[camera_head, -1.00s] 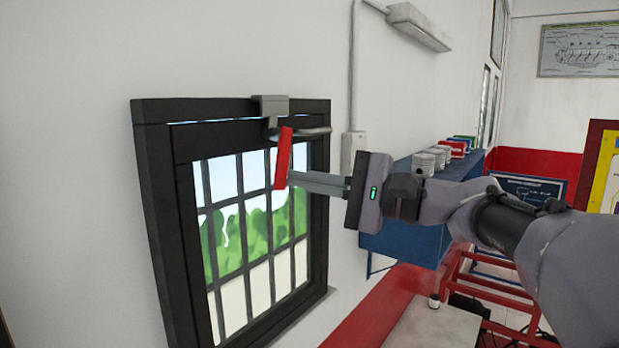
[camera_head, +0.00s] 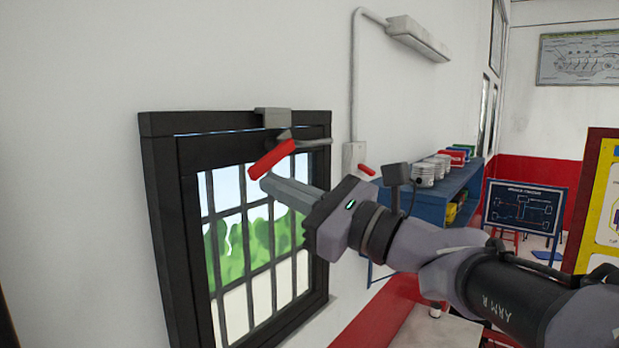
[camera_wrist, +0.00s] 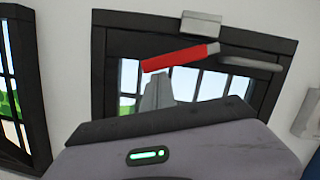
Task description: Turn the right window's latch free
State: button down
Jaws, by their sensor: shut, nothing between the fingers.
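The right window (camera_head: 163,220) has a black frame and bars; it also shows in the wrist view (camera_wrist: 100,75). Its latch has a red handle (camera_head: 271,159) near the top of the sash. The handle slants, its lower end to the left, and looks nearer to level in the wrist view (camera_wrist: 175,57). A grey block (camera_head: 272,117) sits on the top frame above it. My gripper (camera_head: 268,182) is shut and empty, its fingertips just below the handle; they also show in the wrist view (camera_wrist: 157,86). I cannot tell whether they touch it.
A grey bar (camera_head: 313,143) runs right from the latch. A wall box with a red lever (camera_head: 357,160) and a blue shelf (camera_head: 455,195) with pistons are to the right. Another window (camera_wrist: 12,85) stands left in the wrist view.

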jog(key=m, duration=0.1)
jog(key=s+r+m+t+p, duration=0.1)
jog(key=m, duration=0.1)
jog(key=shift+a+r, duration=0.3)
jog(key=shift+a, duration=0.05)
jog(key=shift+s+a+r+m+h+p, duration=0.1)
jog(key=shift+s+r+m+h+p, duration=0.05)
jog(key=shift+r+m+h+p, duration=0.2)
